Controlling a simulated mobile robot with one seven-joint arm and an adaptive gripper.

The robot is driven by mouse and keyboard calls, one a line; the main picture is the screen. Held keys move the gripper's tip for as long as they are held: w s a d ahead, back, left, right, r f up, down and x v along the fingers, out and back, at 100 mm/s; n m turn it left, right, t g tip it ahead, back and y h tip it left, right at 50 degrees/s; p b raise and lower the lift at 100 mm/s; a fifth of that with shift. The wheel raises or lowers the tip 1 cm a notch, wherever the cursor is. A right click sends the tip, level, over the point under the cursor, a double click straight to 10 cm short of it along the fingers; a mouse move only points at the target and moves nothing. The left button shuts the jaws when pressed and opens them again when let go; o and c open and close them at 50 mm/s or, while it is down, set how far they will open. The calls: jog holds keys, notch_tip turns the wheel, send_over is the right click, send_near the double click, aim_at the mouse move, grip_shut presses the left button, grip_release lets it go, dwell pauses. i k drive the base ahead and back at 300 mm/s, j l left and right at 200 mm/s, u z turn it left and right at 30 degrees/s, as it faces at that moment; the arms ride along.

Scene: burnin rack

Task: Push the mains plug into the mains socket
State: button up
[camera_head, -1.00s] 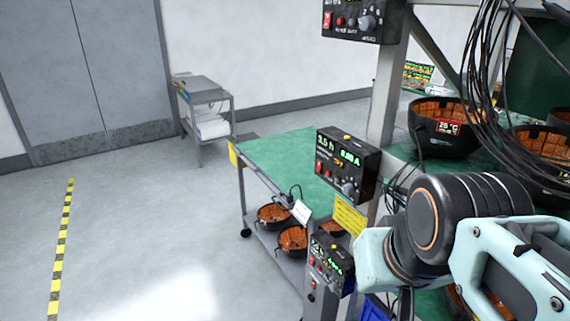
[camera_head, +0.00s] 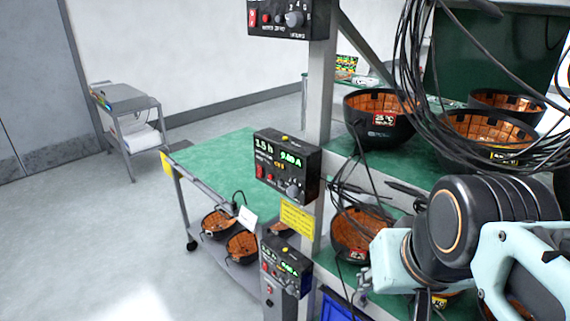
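A small black plug-like piece with a dark cord (camera_head: 238,198) sits at the near edge of the green-topped cart, beside a white tag (camera_head: 247,217). I cannot tell whether it is the mains plug. I cannot make out a mains socket. My arm (camera_head: 450,225) reaches in from the lower right, in front of the rack. My gripper's fingers cannot be made out, so what they hold is hidden.
Black bowls with orange insides (camera_head: 380,118) stand on green shelves. Loose black cables (camera_head: 425,75) hang at upper right. A grey trolley (camera_head: 128,125) stands by the wall. Floor at left is clear.

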aim_at(233, 204)
jog(key=i+j+z, duration=0.1)
jog(key=z, duration=0.4)
jog(key=i+j+z, duration=0.1)
jog(key=j+z, duration=0.6)
jog(key=i+j+z, duration=0.1)
jog(key=j+z, duration=0.45)
jog(key=j, duration=1.05)
jog(key=k+j, duration=0.1)
jog(key=j, duration=0.4)
jog(key=k+j+z, duration=0.1)
jog(key=j, duration=0.9)
jog(key=k+j+z, duration=0.25)
jog(key=k, duration=0.25)
jog(key=i+l+u, duration=0.2)
jog(key=i, duration=0.15)
